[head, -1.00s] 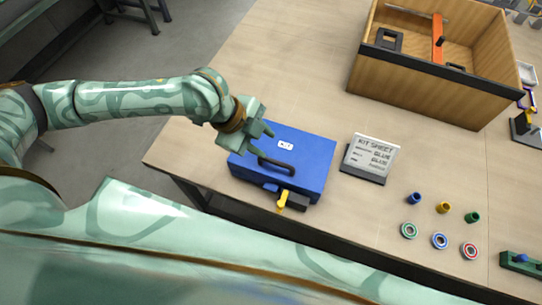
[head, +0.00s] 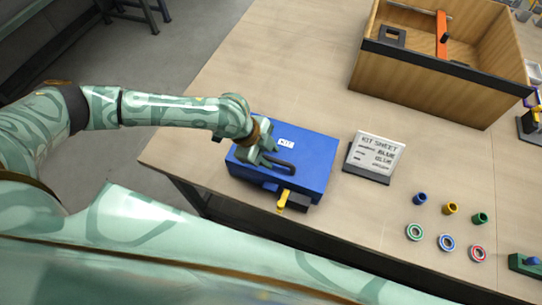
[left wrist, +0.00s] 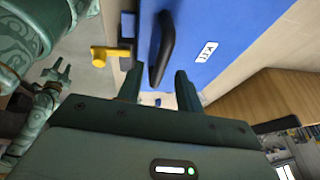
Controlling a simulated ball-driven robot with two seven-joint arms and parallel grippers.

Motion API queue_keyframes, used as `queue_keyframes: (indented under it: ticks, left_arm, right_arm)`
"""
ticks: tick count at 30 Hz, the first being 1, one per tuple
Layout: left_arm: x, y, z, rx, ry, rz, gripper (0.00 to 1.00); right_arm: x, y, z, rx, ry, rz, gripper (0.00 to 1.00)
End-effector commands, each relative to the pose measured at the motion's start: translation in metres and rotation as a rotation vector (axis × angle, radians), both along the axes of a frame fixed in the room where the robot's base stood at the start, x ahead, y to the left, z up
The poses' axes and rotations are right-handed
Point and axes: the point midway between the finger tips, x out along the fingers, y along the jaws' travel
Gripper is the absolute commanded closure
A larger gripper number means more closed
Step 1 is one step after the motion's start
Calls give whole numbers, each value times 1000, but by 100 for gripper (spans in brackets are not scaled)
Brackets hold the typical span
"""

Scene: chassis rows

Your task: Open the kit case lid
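The blue kit case (head: 312,160) stands near the table's front edge with its lid shut. A white KIT label and a dark handle (head: 282,167) are on its top. A yellow latch tab (head: 283,200) sticks out at its front; it also shows in the left wrist view (left wrist: 98,56). My left gripper (head: 272,163) is over the lid at the handle. In the left wrist view its fingers (left wrist: 158,88) are apart, with the handle (left wrist: 163,48) between or just beyond them; contact is unclear. My right gripper (left wrist: 56,74) shows small at the left, its fingers apart and empty.
A kit sheet stand (head: 374,157) is right of the case. Several small coloured cylinders and rings lie farther right, near the front edge. A large wooden box (head: 425,78) stands at the back. The table left of and behind the case is clear.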

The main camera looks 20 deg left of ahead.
Motion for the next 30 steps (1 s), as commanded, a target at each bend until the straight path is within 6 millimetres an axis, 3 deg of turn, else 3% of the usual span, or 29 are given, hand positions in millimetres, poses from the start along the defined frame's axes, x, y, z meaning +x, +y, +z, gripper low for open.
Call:
queue_keyframes:
  ticks: [4, 12, 13, 17, 30]
  left_arm:
    - [2, -5, -11, 0, 0, -1, 64]
    - [2, -5, -12, 0, -1, -1, 64]
    - [2, -5, -12, 0, -1, -1, 67]
    - [2, -5, -12, 0, -1, -1, 100]
    - [3, -6, 2, 2, 57, -1, 100]
  right_arm:
    - [0, 0, -3, 0, 1, 0, 64]
    - [0, 0, -3, 0, 1, 0, 64]
    - [0, 0, -3, 0, 1, 0, 64]
    - [0, 0, -3, 0, 1, 0, 64]
    - [1, -1, 9, -1, -3, 0, 64]
